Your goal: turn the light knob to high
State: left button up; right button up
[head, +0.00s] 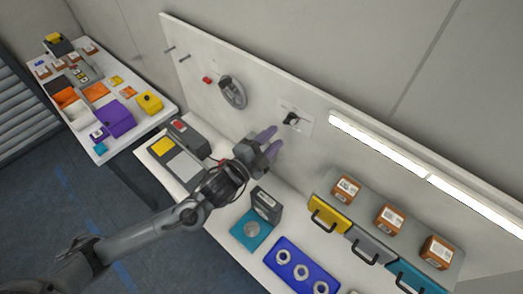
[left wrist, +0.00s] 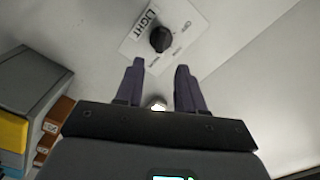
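The light knob (head: 292,119) is a small black knob on a white label plate on the upright white panel. In the left wrist view the knob (left wrist: 161,39) sits on its plate (left wrist: 135,46), with the word LIGHT and smaller markings around it. My left gripper (head: 274,142) has purple fingers and is in front of the panel, just left of and below the knob. In the left wrist view its fingers (left wrist: 160,75) are apart with nothing between them, and the knob lies beyond their tips. My right gripper is not in view.
A lit strip (head: 420,165) runs along the panel at right. Below it, a grey shelf unit has coloured drawers (head: 330,213) and brown boxes (head: 389,218). A valve wheel (head: 233,92) is on the panel at left. A blue tray (head: 290,275) holds rings on the bench.

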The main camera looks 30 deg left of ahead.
pick_arm(q)
jog(key=shift+b+v, duration=0.45)
jog(key=shift+v, duration=1.8)
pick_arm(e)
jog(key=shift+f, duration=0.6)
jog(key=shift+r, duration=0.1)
